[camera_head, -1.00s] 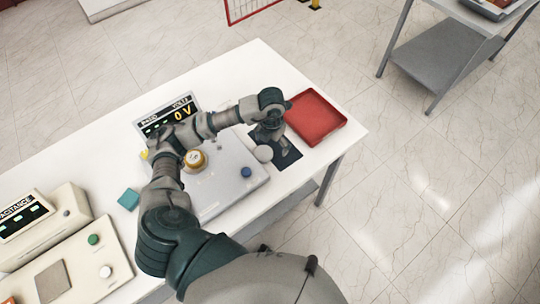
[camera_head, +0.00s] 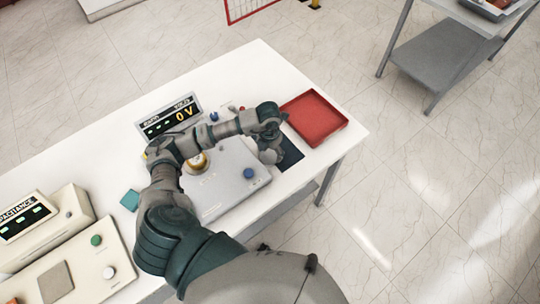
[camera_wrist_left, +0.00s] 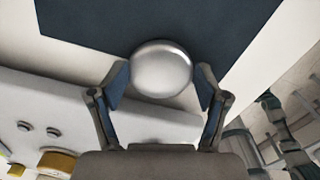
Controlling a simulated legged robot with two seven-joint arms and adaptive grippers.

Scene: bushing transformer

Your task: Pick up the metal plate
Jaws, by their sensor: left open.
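The metal plate (camera_wrist_left: 162,68) shows in the left wrist view as a round, shiny silver disc by the edge of a dark blue mat (camera_wrist_left: 215,28). My left gripper (camera_wrist_left: 162,82) is open, with one finger on each side of the disc. I cannot tell whether the fingers touch it. In the head view my left gripper (camera_head: 270,156) points down at the dark mat (camera_head: 291,154), right of the grey test box, and the plate is hidden behind it. My right gripper is not in view.
A red tray (camera_head: 315,118) stands at the white table's right end (camera_head: 345,143). A display reading 0 V (camera_head: 172,118) stands behind. A teal block (camera_head: 130,200) lies further left.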

